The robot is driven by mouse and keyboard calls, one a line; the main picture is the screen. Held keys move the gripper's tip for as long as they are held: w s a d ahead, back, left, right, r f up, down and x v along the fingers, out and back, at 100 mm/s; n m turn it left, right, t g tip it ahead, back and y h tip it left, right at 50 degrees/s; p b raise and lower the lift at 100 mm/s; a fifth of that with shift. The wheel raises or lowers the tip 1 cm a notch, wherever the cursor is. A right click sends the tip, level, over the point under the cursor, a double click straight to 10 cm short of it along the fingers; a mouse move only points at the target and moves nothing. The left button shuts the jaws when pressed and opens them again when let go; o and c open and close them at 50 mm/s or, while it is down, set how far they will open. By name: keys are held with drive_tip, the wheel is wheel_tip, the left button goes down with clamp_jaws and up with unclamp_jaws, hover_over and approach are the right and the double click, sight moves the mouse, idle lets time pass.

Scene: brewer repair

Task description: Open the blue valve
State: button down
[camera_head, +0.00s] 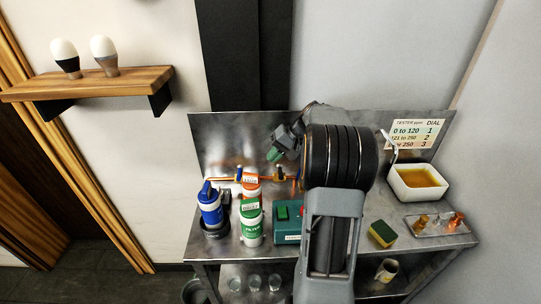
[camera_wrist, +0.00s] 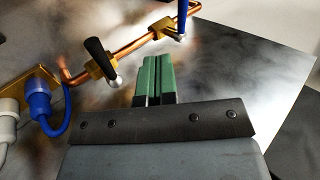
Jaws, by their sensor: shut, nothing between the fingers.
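The copper pipe (camera_wrist: 130,48) runs along the metal back panel in the wrist view and also shows in the head view (camera_head: 268,179). A valve with a blue handle (camera_wrist: 182,22) sits near its upper end; the handle lies at an angle across the pipe. A second valve with a black handle (camera_wrist: 96,52) sits further left. My gripper (camera_wrist: 154,72) has green fingers pressed together, empty, below the pipe and apart from both valves. In the head view my gripper (camera_head: 275,154) is in front of the back panel, just above the pipe.
A blue connector (camera_wrist: 40,103) with a blue hose is at the wrist view's left. On the metal table stand a blue bottle (camera_head: 210,207), a green-labelled filter (camera_head: 251,228), a teal box (camera_head: 287,234), a sponge (camera_head: 382,233) and a white basin (camera_head: 398,187). My arm hides the table's middle.

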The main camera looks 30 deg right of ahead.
sight(239, 173)
drive_tip(key=w+a+f+p, duration=0.1)
drive_tip(key=w+a+f, duration=0.3)
drive_tip(key=a+f, duration=0.2)
drive_tip(key=shift+a+p, duration=0.3)
drive_tip(key=shift+a, duration=0.55)
drive_tip(key=shift+d+f, duration=0.1)
